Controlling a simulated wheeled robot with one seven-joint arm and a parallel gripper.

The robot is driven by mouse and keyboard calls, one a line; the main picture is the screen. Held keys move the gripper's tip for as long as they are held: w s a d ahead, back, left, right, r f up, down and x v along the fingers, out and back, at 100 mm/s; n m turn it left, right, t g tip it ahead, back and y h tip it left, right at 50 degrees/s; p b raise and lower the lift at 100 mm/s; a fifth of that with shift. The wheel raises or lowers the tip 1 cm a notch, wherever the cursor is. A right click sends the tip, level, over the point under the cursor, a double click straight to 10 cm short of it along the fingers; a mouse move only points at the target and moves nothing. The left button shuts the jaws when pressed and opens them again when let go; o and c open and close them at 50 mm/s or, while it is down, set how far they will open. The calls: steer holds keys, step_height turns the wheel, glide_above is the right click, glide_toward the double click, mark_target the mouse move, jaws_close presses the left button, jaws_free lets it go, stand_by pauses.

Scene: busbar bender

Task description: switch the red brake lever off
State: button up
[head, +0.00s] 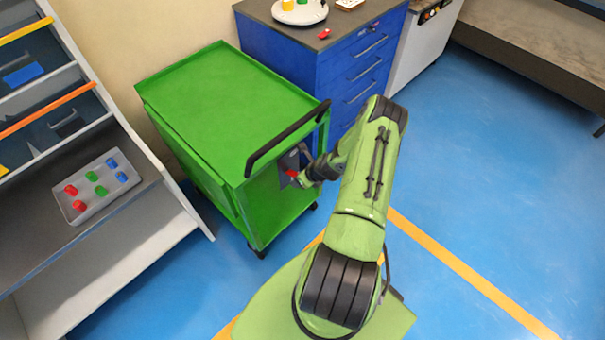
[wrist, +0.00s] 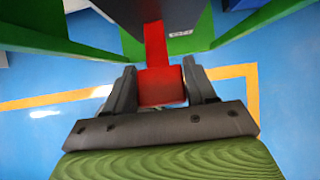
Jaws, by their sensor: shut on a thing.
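The red brake lever (head: 291,173) is on the end of the green cart (head: 210,90), below its black push handle. In the wrist view the lever shows as a red block with a narrow red stem (wrist: 160,85) running up toward a dark plate (wrist: 165,15). My gripper (wrist: 161,86) has one finger on each side of the red block and is shut on it. In the head view my gripper (head: 300,176) is at the cart's end, and the arm hides part of it. The lever's exact angle cannot be told.
The black push handle (head: 288,138) juts out above my gripper. A blue drawer cabinet (head: 350,65) stands close behind the cart. A shelf with a grey tray (head: 98,187) of coloured pieces is at left. The blue floor (head: 480,170) at right is clear.

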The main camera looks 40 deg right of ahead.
steer(key=shift+w+r+g+p, duration=0.5)
steer(key=shift+r+g+p, duration=0.25)
steer(key=shift+g, duration=0.45)
steer(key=o, duration=1.4)
steer(key=shift+r, duration=0.1)
steer(key=v, duration=0.2)
steer(key=shift+d+r, duration=0.1)
steer(key=shift+r, duration=0.25)
steer(key=s, duration=1.2)
steer(key=shift+s+d+b, duration=0.1)
steer(key=shift+s+b, duration=0.05)
steer(key=shift+b, duration=0.2)
steer(key=shift+r, duration=0.1)
